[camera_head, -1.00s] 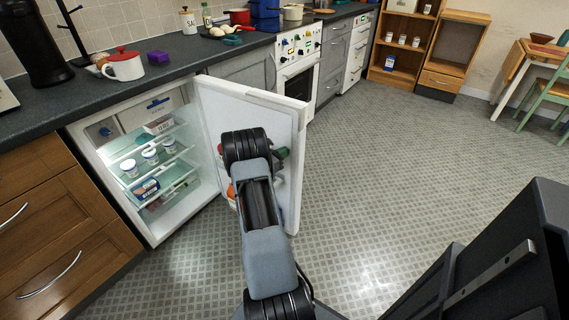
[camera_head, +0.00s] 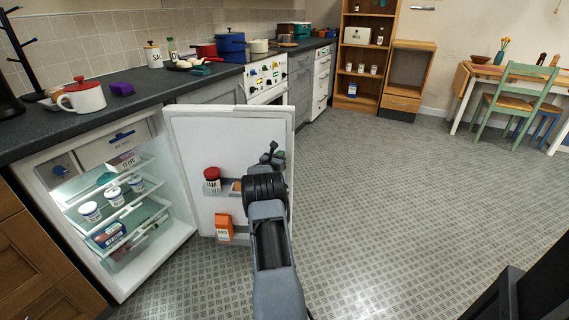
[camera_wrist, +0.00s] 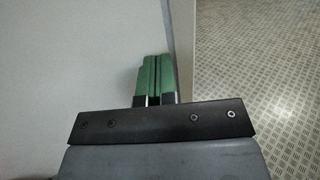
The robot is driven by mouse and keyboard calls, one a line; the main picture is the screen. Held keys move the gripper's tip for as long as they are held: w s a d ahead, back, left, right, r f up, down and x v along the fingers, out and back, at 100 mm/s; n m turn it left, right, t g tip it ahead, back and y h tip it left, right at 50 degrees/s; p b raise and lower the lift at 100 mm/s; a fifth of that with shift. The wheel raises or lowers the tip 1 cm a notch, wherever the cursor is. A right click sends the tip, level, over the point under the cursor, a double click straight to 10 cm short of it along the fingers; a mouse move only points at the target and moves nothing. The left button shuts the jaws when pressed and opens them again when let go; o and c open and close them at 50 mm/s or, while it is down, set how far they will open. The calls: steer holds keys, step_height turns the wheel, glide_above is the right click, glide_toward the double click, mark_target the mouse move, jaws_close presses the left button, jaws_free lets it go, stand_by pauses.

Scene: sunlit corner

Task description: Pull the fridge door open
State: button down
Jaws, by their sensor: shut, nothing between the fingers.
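The white fridge door (camera_head: 230,130) stands wide open, hinged at the right side of the lit fridge (camera_head: 150,220). Its inner face is turned toward me. My gripper (camera_head: 271,157) is at the inner side of the door, near the free edge at the right. In the wrist view, the green fingers of my gripper (camera_wrist: 154,76) are together with nothing between them. They lie against or very close to the pale door panel (camera_wrist: 80,60), just left of its edge; I cannot tell whether they touch. My arm hides the lower right part of the door.
A red-lidded jar (camera_head: 212,180) and an orange carton (camera_head: 224,227) sit in the door shelves. Several tubs and boxes stand on the fridge's glass shelves. The worktop (camera_head: 85,122) runs above. Patterned floor (camera_head: 370,210) is clear to the right.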

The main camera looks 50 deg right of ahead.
steer(key=shift+w+d, duration=0.15)
steer(key=shift+d, duration=0.15)
stand_by(0.4)
steer(key=s+a+p, duration=0.1)
steer(key=s+a, duration=0.7)
steer(key=a, duration=0.3)
steer(key=shift+a, duration=0.3)
